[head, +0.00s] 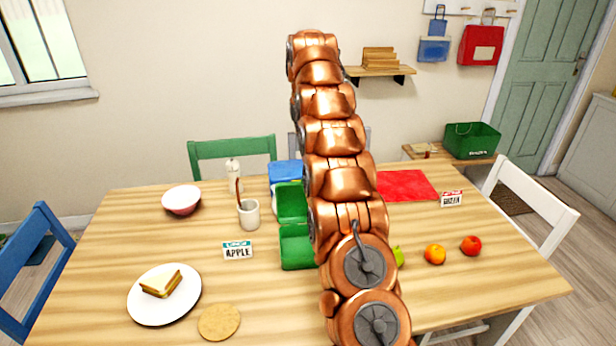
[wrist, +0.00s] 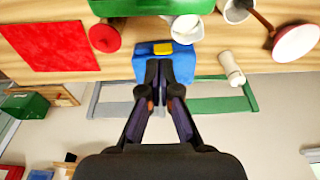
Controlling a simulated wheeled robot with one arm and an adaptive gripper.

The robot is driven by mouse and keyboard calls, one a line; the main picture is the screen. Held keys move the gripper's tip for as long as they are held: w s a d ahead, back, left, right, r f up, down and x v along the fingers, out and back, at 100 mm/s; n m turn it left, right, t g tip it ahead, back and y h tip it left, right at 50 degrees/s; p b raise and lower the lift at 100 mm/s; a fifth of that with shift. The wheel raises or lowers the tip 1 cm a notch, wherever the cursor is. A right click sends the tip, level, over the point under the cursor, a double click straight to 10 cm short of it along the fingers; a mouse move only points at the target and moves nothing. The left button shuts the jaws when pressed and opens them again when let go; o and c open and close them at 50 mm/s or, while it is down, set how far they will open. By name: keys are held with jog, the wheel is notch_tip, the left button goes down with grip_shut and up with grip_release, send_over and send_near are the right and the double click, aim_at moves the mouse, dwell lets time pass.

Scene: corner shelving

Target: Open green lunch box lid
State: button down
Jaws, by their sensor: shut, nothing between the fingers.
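The green lunch box (head: 297,247) stands on the table, left of my arm, which hides its right side. It shows as two green parts, a front one and a rear one (head: 292,203); the rear one looks like the lid swung back, though I cannot be sure. In the wrist view, only part of a green surface (wrist: 150,8) shows at the top edge. My gripper (wrist: 158,66) is shut and empty, its fingertips overlapping a blue box (wrist: 144,68) with a yellow piece; I cannot tell if they touch. My arm hides the gripper in the head view.
Around the box are a cup (head: 249,214), a red bowl (head: 181,200), an APPLE sign (head: 238,250) and a sandwich plate (head: 138,306). Fruit, including an orange (head: 435,254), lies to the right. A red mat (head: 406,185) lies farther back. Chairs surround the table.

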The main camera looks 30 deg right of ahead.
jog(key=shift+s+d+f+p, duration=0.1)
jog(key=shift+s+f+p, duration=0.3)
jog(key=shift+f, duration=1.3)
jog(key=shift+s+d+f+p, duration=0.1)
jog(key=shift+f+p, duration=0.55)
jog(key=shift+f, duration=1.1)
jog(key=shift+s+d+f+p, duration=0.15)
jog(key=shift+f+p, duration=0.4)
jog(key=shift+f, duration=1.15)
jog(key=shift+s, duration=0.1)
